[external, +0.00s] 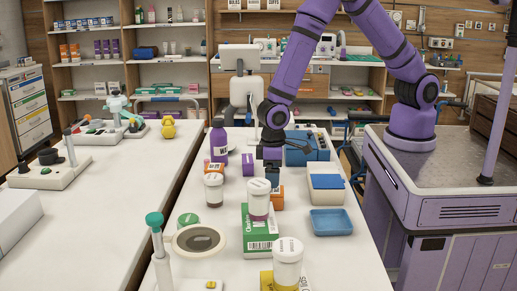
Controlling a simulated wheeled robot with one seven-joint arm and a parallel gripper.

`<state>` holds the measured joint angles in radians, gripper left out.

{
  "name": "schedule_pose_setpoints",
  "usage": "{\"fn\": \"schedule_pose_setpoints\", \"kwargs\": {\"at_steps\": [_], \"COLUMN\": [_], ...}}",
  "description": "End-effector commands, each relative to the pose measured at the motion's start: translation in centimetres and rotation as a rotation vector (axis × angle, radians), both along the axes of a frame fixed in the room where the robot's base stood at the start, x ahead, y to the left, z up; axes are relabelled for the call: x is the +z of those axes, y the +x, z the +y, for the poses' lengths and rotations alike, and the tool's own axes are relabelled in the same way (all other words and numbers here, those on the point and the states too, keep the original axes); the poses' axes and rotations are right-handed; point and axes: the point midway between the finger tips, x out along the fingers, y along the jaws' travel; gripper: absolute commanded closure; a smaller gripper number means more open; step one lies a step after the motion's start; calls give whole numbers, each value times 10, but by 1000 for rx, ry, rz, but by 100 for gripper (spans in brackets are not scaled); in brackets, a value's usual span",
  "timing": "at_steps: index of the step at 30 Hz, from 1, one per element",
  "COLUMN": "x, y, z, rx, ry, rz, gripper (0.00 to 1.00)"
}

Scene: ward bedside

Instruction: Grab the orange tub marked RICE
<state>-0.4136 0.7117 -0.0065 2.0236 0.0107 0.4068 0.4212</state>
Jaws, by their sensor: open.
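No label reading RICE is legible in the external view, so I cannot tell which item is the orange tub. An orange block-like item (277,198) stands on the white table just below and in front of my gripper, partly hidden by a white-lidded jar. Another orange item (207,166) shows behind a brownish jar with a white lid (213,194). My gripper (271,167) points down over the middle of the table, open. Whether anything is between its fingers is too small to see.
A purple bottle (219,142) and purple box (248,165) stand left of my gripper. A white-lidded jar (258,204) stands by a green box (260,243). Right are a blue-lidded container (326,191) and blue tray (331,222). A yellow jar (287,266) is nearest.

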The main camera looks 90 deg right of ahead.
Motion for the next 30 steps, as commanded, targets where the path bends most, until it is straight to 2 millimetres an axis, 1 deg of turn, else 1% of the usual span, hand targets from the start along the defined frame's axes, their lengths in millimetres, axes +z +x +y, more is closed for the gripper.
{"fn": "schedule_pose_setpoints", "kwargs": {"at_steps": [1, 3, 6, 11, 18, 21, 24, 30], "x": [-9, -18, -26, -35, -67, -77, -81, -81], "y": [0, 0, 0, -1, -4, -4, -4, -4], "z": [0, 0, 0, -1, -4, -4, -4, -4], "rx": [0, 0, 0, 0, 0, 0, 0, 0], "ry": [-1, -1, 0, 0, -1, 0, 0, 0], "rz": [3, 2, 1, 1, 2, 1, 0, 0], "gripper": [2, 2, 2, 2, 2, 2, 2, 2]}}
